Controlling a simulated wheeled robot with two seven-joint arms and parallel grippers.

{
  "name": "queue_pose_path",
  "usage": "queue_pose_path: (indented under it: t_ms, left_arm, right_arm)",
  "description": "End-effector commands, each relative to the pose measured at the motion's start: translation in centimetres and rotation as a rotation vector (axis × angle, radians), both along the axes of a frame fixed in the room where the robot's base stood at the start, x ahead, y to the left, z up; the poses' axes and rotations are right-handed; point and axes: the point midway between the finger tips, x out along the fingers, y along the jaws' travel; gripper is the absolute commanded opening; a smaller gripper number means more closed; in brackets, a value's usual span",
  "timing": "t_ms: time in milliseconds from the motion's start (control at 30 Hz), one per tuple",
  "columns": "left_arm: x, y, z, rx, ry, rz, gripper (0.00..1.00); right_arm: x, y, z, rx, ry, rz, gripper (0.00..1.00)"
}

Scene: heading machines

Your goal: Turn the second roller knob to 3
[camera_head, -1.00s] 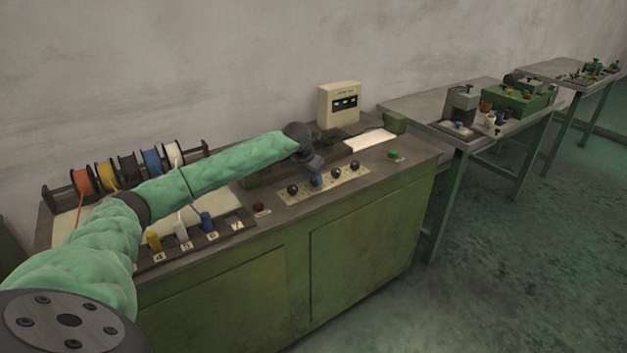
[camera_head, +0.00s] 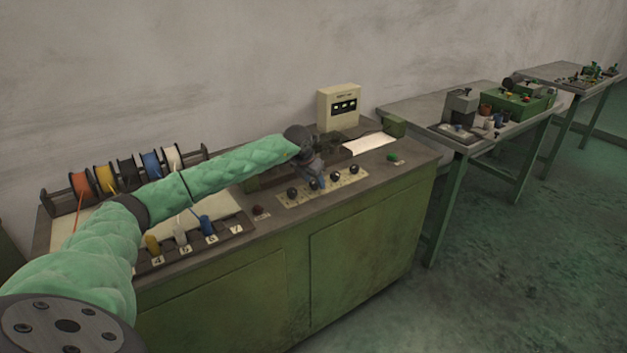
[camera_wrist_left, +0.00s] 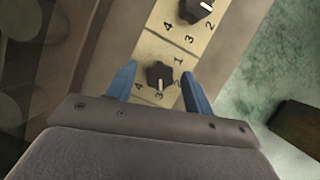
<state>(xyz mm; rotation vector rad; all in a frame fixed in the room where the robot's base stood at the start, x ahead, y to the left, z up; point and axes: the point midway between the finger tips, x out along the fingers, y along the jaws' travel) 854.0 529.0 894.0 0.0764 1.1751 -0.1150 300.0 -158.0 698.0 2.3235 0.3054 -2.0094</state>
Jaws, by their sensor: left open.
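A cream strip of black roller knobs (camera_head: 347,184) with printed numbers lies on the green cabinet's top. The second knob from the left (camera_head: 313,184) is just beside my left gripper (camera_head: 321,181). In the left wrist view, a dark knob (camera_wrist_left: 160,76) sits between the blue open fingers of my left gripper (camera_wrist_left: 161,84). I cannot see whether they touch it. Its white mark points down toward the printed 3. Another knob (camera_wrist_left: 194,10) shows at the top with its own numbers. My right gripper is out of view.
A cream display box (camera_head: 339,106) stands behind the knobs. Wire spools (camera_head: 125,170) stand at the back left. Tables with machines (camera_head: 500,105) are further right.

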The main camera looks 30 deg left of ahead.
Motion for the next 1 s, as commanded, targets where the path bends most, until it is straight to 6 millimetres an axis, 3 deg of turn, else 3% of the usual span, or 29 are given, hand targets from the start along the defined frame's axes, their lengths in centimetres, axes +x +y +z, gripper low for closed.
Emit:
queue_pose_path:
  t_ms: [167, 633, 1000]
  left_arm:
    - [-0.3, 0.1, 0.6, 0.001, 0.000, 0.000, 0.52]
    - [-2.6, 0.4, 6.4, 0.000, -0.001, -0.001, 0.52]
    - [-2.9, 0.4, 7.2, 0.000, 0.000, 0.000, 0.52]
  right_arm:
    - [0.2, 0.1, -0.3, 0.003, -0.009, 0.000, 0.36]
    - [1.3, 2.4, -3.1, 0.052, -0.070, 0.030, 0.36]
    - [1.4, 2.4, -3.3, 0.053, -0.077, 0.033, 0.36]
